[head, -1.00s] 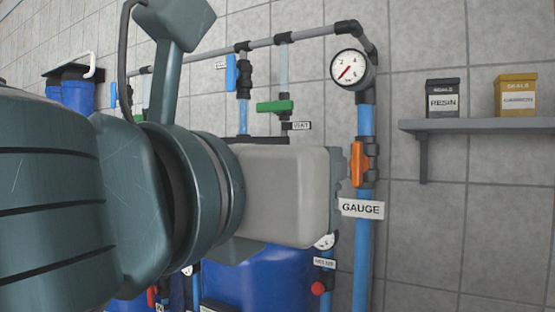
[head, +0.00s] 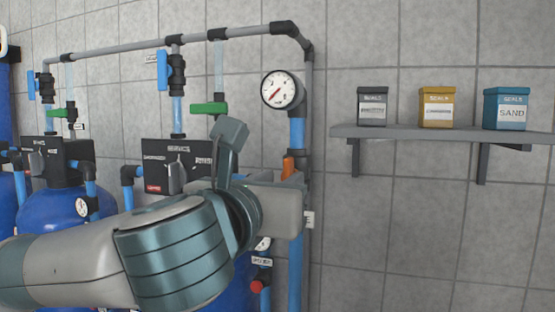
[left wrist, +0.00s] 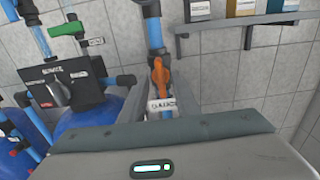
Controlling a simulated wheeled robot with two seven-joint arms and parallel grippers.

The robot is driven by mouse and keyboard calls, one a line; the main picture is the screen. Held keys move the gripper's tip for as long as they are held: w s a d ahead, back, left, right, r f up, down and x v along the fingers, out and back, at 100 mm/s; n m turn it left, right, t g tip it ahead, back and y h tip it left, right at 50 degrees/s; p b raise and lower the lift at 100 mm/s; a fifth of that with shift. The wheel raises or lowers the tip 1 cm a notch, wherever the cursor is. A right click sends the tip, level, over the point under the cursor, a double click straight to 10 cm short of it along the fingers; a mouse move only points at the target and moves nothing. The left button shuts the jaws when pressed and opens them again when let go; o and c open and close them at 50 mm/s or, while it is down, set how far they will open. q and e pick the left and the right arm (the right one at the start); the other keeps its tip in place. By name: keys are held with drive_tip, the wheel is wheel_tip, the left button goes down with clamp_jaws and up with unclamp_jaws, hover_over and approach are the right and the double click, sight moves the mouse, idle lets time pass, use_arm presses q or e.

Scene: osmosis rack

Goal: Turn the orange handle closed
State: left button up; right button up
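The orange handle (head: 288,166) is on the blue vertical pipe below the round pressure gauge (head: 283,90). Its upper part shows in the head view; my left gripper (head: 297,190) hides the rest. In the left wrist view the orange handle (left wrist: 161,76) stands upright, roughly in line with the pipe, above the GAUGE label (left wrist: 162,104). My left gripper (left wrist: 161,92) is open, with one finger to each side of the valve and label. I cannot tell whether a finger touches the handle. My right gripper is out of view.
A grey shelf (head: 430,132) with three tins is on the wall to the right. A control head (head: 177,165), green-handled valve (head: 209,108) and blue-handled valve (head: 163,70) are to the left. A red knob (head: 257,286) is below. The wall under the shelf is clear.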

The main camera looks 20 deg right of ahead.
use_arm(q)
drive_tip(key=shift+p+x, duration=0.55)
drive_tip(key=shift+x, duration=0.8)
clamp_jaws()
